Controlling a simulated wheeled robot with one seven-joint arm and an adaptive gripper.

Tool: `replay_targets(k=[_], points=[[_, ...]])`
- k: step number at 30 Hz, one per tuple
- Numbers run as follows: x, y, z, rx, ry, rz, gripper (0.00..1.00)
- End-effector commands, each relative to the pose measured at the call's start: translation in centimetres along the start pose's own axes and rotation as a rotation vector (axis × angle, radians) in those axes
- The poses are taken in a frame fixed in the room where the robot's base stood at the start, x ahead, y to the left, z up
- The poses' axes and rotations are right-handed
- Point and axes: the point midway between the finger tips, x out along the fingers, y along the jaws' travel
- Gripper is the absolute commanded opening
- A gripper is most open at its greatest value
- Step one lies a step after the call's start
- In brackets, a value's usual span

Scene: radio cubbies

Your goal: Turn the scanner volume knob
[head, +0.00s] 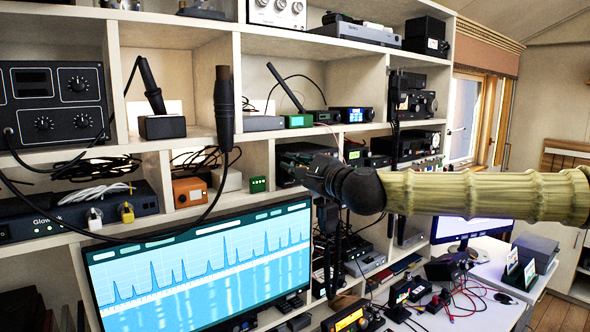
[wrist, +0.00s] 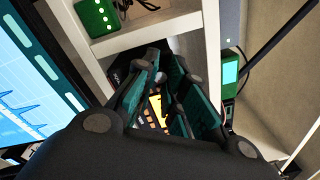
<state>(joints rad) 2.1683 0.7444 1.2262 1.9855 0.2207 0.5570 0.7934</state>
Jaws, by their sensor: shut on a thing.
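The scanner (head: 300,151) is a dark box in a shelf cubby, left of my gripper (head: 303,172) in the head view. My arm comes in from the right, and my gripper hides most of the scanner's front. In the wrist view, the scanner's lit orange panel with dark buttons (wrist: 156,108) shows between the fingers. The teal-padded fingers of my gripper (wrist: 163,62) reach to the scanner's face and are shut on a small knob there. The knob itself is mostly hidden by the fingertips, so its pointer cannot be read.
A green box (head: 257,184) stands on the shelf left of the cubby. Shelf boards and uprights (wrist: 205,70) closely surround my gripper. A green radio (head: 298,121) with a tall antenna stands on the shelf above. A large monitor (head: 200,265) stands below left.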

Motion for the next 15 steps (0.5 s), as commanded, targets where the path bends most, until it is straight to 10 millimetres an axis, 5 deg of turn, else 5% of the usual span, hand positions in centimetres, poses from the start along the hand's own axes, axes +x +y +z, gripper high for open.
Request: replay_targets(k=[11, 12, 15], points=[[-0.01, 0.24, -0.17, 0.003, 0.002, 0.003, 0.00], [-0.01, 0.25, -0.17, 0.003, 0.002, 0.003, 0.18], [0.01, 0.24, -0.13, 0.002, 0.002, 0.003, 0.24]])
